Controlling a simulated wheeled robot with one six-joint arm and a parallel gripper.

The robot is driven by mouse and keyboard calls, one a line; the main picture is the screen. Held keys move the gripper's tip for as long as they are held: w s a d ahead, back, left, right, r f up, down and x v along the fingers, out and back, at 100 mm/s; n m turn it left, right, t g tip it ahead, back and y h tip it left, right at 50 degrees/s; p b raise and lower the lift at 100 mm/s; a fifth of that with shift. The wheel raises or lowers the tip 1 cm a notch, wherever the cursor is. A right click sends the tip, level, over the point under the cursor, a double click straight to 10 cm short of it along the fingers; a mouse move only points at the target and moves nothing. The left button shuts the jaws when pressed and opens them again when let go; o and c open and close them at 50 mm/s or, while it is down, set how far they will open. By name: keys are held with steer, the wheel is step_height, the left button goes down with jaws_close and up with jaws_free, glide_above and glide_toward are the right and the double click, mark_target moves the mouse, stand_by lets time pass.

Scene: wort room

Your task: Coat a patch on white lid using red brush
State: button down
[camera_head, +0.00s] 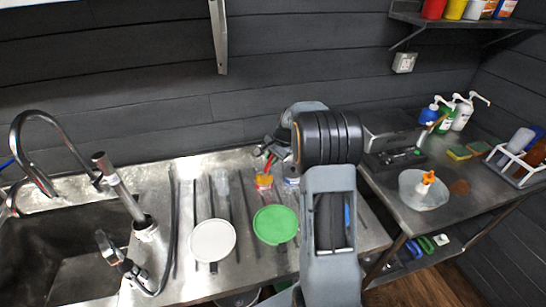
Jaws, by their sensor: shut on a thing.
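The white lid (212,241) lies on the ribbed metal drainboard, left of the green lid (274,224). My gripper (271,152) is beyond the lids, partly hidden by my arm. It appears shut on the red brush (270,162), of which only a small red piece shows. The brush is just above or at a small orange-and-yellow container (264,182); I cannot tell whether its tip is inside. No coating can be made out on the white lid from here.
The sink (65,262) with its curved tap and hose is at left. A clear glass (221,182) stands behind the white lid. A second metal table (440,222) at right holds a bowl (422,194), bottles and sponges. My arm hides part of the drainboard's right side.

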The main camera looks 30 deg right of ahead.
steer(key=shift+r, duration=0.1)
steer(key=shift+r+p, duration=2.55)
steer(key=shift+r, duration=0.85)
